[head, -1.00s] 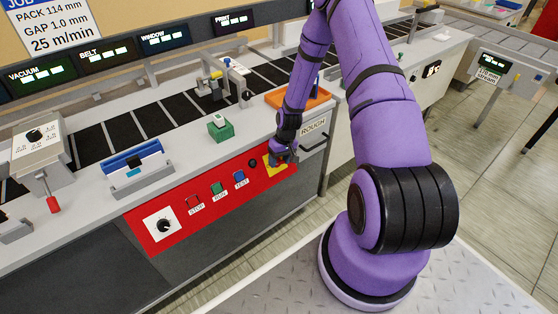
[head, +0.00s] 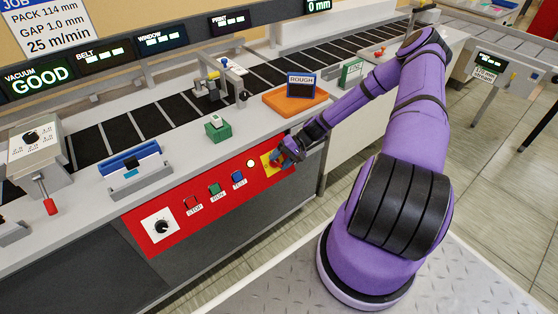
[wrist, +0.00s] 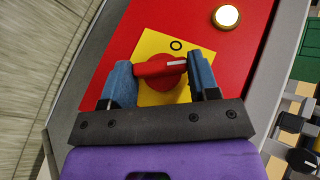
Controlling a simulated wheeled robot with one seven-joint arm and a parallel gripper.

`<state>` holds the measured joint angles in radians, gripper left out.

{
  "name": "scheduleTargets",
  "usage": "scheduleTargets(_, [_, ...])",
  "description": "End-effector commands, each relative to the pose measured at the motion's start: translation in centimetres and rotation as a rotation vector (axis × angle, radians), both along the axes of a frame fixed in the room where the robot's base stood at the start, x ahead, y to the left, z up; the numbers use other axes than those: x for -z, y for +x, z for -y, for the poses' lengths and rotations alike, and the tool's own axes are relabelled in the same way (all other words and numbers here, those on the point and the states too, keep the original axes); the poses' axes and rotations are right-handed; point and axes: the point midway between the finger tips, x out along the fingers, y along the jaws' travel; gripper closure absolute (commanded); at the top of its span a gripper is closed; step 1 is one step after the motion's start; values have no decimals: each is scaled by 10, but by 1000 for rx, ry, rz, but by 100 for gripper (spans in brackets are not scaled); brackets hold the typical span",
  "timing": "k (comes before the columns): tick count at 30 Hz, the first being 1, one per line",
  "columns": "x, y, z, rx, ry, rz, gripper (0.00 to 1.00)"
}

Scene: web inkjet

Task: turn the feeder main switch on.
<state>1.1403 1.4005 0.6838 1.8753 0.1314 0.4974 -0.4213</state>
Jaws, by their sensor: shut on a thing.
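The feeder main switch (wrist: 165,72) is a red rotary knob on a yellow plate (wrist: 150,97) with an "O" mark, on the red control panel (wrist: 110,55). Its handle lies crosswise in the wrist view, with its white line toward the right finger. My gripper (wrist: 160,75) is shut on the handle, one blue finger at each end. In the head view my gripper (head: 284,158) is at the panel's right end and hides most of the knob. The round lamp (wrist: 228,17) beside the plate is lit; it also shows in the head view (head: 250,163).
Stop (head: 192,203), run (head: 215,189) and test (head: 238,177) buttons and a black dial (head: 161,226) are on the panel to the left. An orange tray (head: 282,102) with a "ROUGH" sign (head: 301,85) is on the counter above. The vacuum display (head: 37,80) reads "GOOD".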

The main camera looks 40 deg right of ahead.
Motion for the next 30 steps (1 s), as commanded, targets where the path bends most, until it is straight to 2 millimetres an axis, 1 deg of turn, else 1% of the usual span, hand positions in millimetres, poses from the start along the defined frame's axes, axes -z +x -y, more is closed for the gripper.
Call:
scheduleTargets(6, [3,-1,2,100,178,-6,68])
scheduleTargets(15, [5,-3,2,199,363,-12,68])
scheduleTargets(21, [6,-3,2,237,435,-15,68])
scheduleTargets(30, [6,-3,2,259,472,-18,68])
